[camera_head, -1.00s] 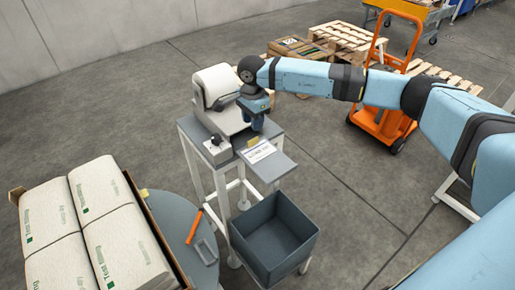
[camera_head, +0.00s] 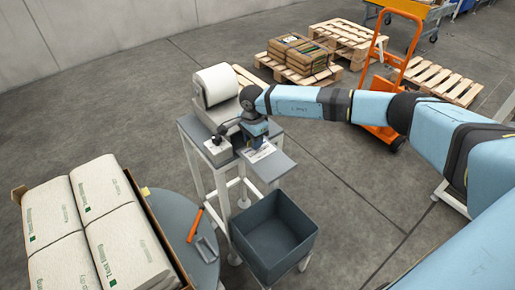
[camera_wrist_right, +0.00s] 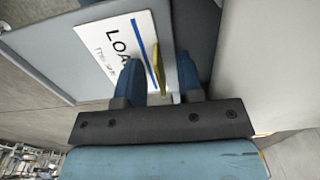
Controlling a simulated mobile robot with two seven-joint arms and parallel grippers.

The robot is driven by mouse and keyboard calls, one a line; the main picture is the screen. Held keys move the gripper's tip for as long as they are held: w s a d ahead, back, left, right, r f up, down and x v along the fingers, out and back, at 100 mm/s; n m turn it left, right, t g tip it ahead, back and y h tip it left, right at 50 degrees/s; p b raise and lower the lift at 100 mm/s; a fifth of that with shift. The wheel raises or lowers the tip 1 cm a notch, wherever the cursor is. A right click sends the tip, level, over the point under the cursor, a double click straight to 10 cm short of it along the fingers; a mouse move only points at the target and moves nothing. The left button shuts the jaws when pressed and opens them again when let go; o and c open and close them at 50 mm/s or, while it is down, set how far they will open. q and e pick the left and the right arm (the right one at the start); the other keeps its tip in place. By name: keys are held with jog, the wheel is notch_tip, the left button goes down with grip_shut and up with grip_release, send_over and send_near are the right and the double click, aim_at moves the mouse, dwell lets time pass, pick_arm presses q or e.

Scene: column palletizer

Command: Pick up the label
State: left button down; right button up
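The label (camera_head: 264,153) is a white card on the grey shelf of the printer stand, partly covered by my right gripper (camera_head: 256,141) in the head view. In the right wrist view the label (camera_wrist_right: 112,50) shows dark print and a blue stripe. A yellow tab (camera_wrist_right: 158,66) stands up at its edge. My right gripper (camera_wrist_right: 159,72) is open, with one blue finger on each side of the tab. Whether the fingers touch it cannot be told. My left gripper is not in view.
The white roll printer (camera_head: 217,86) stands behind the shelf. A dark grey bin (camera_head: 273,238) is below in front. A round table (camera_head: 178,222) with an orange-handled tool (camera_head: 195,224) and an open box of sacks (camera_head: 160,240) are at the left.

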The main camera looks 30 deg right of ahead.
grip_shut()
jog(key=shift+r, duration=0.15)
